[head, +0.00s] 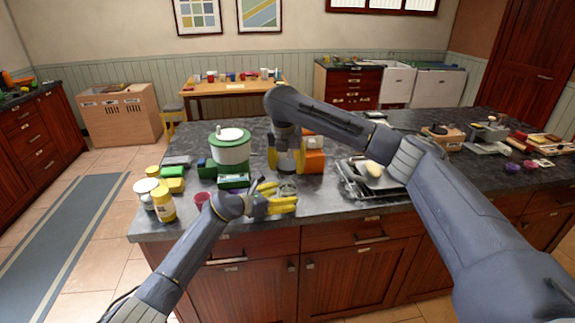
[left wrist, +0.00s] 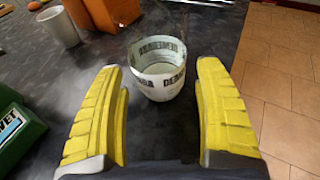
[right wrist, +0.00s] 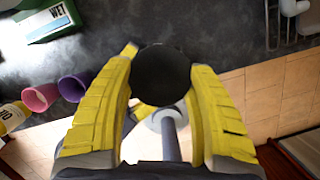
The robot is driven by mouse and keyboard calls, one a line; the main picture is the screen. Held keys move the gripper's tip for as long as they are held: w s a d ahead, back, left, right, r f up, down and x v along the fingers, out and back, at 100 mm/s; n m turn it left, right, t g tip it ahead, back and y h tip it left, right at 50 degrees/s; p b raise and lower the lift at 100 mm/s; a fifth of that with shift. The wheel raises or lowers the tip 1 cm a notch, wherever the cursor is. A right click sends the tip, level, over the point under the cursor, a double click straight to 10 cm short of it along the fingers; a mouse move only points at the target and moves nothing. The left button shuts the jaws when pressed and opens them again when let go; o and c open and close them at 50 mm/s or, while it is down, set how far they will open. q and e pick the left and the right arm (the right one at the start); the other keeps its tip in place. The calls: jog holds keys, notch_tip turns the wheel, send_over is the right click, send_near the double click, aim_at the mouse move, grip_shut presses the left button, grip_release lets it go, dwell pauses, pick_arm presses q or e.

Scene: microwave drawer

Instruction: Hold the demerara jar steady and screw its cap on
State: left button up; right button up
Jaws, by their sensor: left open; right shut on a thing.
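The demerara jar (head: 288,187) stands upright on the dark counter; its printed label and open top show in the left wrist view (left wrist: 158,84). My left gripper (head: 280,198) is open and low beside the jar. Its two yellow fingers (left wrist: 162,80) are spread, with the jar just ahead between their tips and gaps on both sides. My right gripper (head: 287,165) points down above and behind the jar. It is shut on the round black cap (right wrist: 160,75), which hides most of what lies below it in the right wrist view. Cap and jar are apart.
A green box marked WET (right wrist: 45,18) and a white-and-green canister (head: 232,150) stand left of the jar. Pink (right wrist: 40,97) and purple (right wrist: 75,86) cups are near my left arm. An orange object (head: 315,160) stands behind, and a metal tray (head: 350,184) lies right.

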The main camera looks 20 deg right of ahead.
pick_arm(q)
jog(key=shift+w+d+f, duration=0.15)
jog(key=shift+w+d, duration=0.1)
jog(key=shift+d, duration=0.4)
jog(key=c, duration=0.8)
dwell(0.5)
